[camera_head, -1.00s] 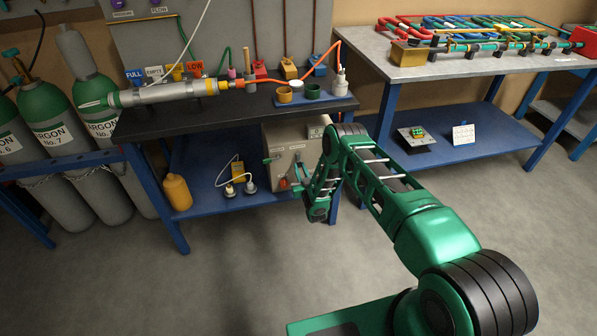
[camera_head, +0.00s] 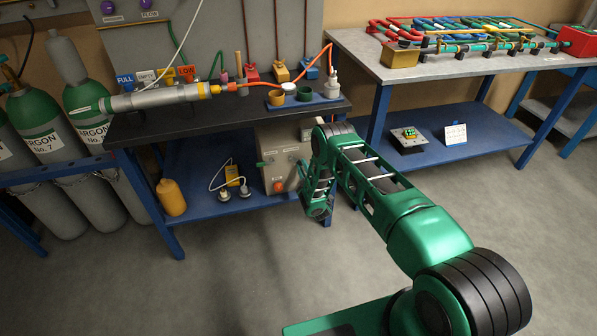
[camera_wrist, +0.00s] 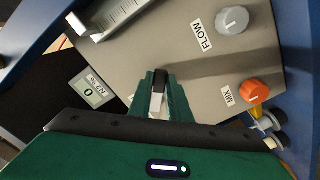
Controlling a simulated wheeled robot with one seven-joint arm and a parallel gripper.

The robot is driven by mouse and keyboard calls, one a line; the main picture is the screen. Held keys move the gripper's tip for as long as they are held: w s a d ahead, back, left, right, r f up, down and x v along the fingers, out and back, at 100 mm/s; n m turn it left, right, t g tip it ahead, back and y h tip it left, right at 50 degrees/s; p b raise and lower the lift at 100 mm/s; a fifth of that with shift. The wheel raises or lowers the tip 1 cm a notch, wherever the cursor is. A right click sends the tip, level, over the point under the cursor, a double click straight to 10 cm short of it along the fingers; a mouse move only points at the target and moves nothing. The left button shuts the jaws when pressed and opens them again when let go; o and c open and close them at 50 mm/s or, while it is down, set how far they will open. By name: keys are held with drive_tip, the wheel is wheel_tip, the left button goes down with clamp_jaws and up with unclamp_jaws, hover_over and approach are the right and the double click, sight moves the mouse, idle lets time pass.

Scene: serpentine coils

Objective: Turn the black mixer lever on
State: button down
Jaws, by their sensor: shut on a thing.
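The mixer is a grey box (camera_head: 276,158) on the lower shelf of the black-topped bench. In the wrist view its panel (camera_wrist: 200,70) fills most of the picture. A black lever (camera_wrist: 161,77) with a pale lower part stands on the panel. My gripper (camera_wrist: 160,98) has its green fingers shut on this lever, one on each side. The lever's base is partly hidden by the fingers. A grey FLOW knob (camera_wrist: 232,20) and an orange MIX knob (camera_wrist: 254,92) sit to the right. A small display (camera_wrist: 91,90) at left reads 0.
A yellow bottle (camera_head: 172,197) and a yellow block with plugs (camera_head: 233,177) share the blue shelf (camera_head: 200,150). The black benchtop (camera_head: 160,124) is above the box. Floor in front is clear.

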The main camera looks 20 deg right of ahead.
drive_tip(key=n, duration=0.1)
drive_tip(key=r+n, duration=0.1)
drive_tip(key=n, duration=0.2)
drive_tip(key=shift+d+r+n, duration=0.2)
drive_tip(key=shift+r+n, duration=0.1)
drive_tip(key=shift+r, duration=0.05)
drive_tip(key=shift+r+n, duration=0.45)
drive_tip(key=shift+n, duration=0.45)
drive_tip(key=shift+r+n, duration=0.4)
drive_tip(key=shift+n, duration=0.5)
drive_tip(key=shift+r, duration=0.1)
drive_tip(key=c, duration=1.6)
unclamp_jaws()
drive_tip(key=shift+w, duration=0.1)
drive_tip(key=shift+c, duration=0.2)
drive_tip(key=shift+d, duration=0.25)
drive_tip(key=shift+s+d, duration=0.1)
drive_tip(key=shift+s, duration=0.35)
drive_tip(key=s, duration=0.9)
drive_tip(key=shift+s, duration=0.4)
